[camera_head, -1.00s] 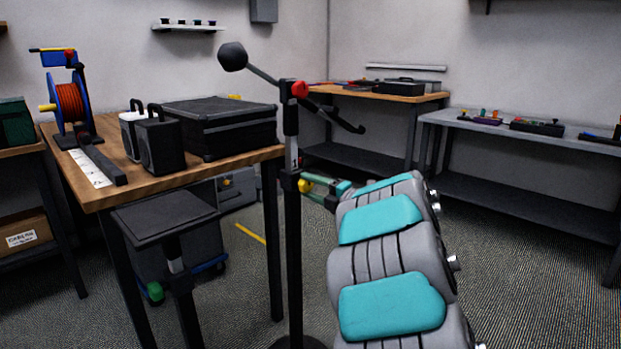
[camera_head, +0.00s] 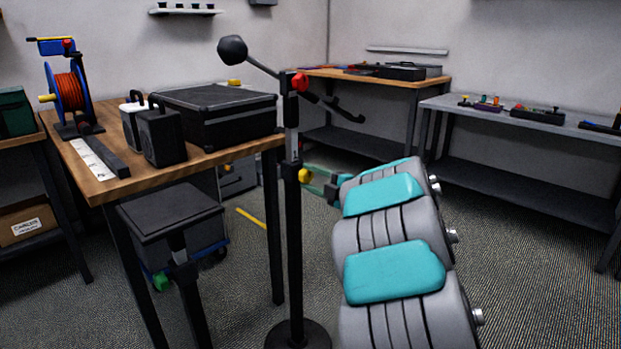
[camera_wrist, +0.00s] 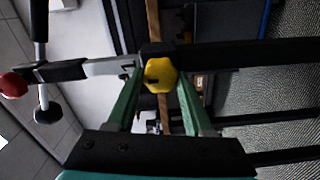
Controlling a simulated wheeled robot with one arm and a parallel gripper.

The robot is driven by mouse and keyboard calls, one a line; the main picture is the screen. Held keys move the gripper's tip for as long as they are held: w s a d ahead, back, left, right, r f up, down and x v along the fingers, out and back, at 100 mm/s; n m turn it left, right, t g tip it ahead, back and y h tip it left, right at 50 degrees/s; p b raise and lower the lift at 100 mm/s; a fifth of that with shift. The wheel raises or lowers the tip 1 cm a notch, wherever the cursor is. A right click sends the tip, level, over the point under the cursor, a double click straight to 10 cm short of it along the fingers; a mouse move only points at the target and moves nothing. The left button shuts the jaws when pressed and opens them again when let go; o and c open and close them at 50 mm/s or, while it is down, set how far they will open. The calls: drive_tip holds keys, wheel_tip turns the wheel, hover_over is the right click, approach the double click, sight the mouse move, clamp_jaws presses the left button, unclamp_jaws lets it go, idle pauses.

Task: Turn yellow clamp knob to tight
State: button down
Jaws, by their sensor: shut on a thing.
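The yellow clamp knob (camera_head: 304,176) is on the collar of a black upright stand (camera_head: 295,240), below a red knob (camera_head: 300,82) near the boom. In the wrist view the yellow knob (camera_wrist: 160,75) is a faceted disc with a dark mark on its face. My gripper (camera_wrist: 160,82) has its green fingers on either side of the knob and is shut on it. In the head view my gripper (camera_head: 318,180) reaches the knob from the right, and my arm hides part of the area behind it.
A wooden table (camera_head: 110,185) with a black case (camera_head: 215,120) and a cable reel (camera_head: 68,95) stands left of the stand. A grey platform (camera_head: 170,210) is in front of it. A grey bench (camera_head: 520,125) lines the right wall. Floor is open at the right.

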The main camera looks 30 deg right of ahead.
drive_tip(key=shift+c, duration=1.4)
unclamp_jaws()
drive_tip(key=v, duration=0.8)
drive_tip(key=shift+b, duration=0.4)
drive_tip(key=shift+w, duration=0.1)
